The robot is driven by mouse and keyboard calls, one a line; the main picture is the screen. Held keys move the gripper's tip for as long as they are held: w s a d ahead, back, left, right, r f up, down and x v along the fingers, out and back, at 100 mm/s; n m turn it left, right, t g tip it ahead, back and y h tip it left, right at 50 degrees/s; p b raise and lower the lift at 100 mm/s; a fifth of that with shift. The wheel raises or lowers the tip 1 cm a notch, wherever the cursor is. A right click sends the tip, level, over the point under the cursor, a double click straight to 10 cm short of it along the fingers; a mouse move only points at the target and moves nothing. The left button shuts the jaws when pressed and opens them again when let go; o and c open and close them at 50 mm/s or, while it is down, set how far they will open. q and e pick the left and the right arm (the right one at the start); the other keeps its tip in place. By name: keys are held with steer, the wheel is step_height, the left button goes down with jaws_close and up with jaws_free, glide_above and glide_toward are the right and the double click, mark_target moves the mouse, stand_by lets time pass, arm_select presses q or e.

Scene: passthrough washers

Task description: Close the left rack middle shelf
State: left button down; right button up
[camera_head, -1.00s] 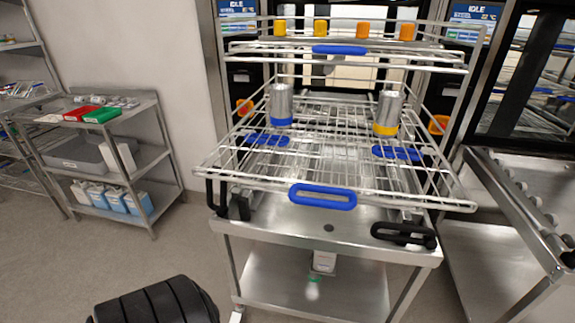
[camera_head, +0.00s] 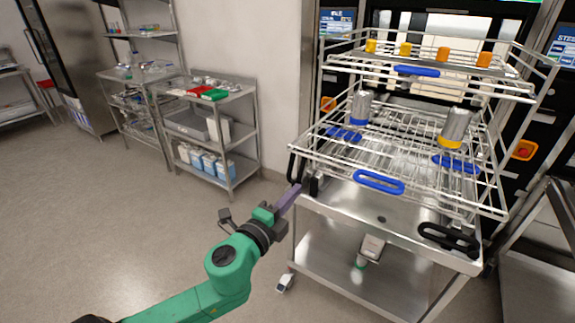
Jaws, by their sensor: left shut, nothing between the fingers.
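The wire rack stands on a steel trolley at the right. Its middle shelf (camera_head: 400,165) is pulled out toward me, with a blue handle (camera_head: 379,182) on its front edge. Two grey cylinders stand on it, one with a blue base (camera_head: 361,107) and one with a yellow base (camera_head: 455,128). The upper shelf (camera_head: 440,82) sits above, with its own blue handle (camera_head: 417,71). My left gripper (camera_head: 297,190) is shut and empty, at the trolley's left front corner by a black handle, left of the shelf handle. My right gripper is not in view.
The steel trolley (camera_head: 345,255) has black latch handles at its front corners, the right one (camera_head: 449,240) clear of my arm. A steel shelf unit (camera_head: 245,130) with trays and bottles stands at the left wall. The floor (camera_head: 120,220) between is open.

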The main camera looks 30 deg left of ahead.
arm_select(q)
steer(key=p, duration=0.2)
glide_toward(325, 160)
steer(key=w, duration=0.3)
steer(key=w+p, duration=0.1)
steer(key=w, duration=0.3)
steer(key=shift+d+r+p, duration=0.1)
steer(key=shift+d+p, duration=0.1)
steer(key=shift+p, duration=0.1)
steer(key=shift+s, duration=0.1)
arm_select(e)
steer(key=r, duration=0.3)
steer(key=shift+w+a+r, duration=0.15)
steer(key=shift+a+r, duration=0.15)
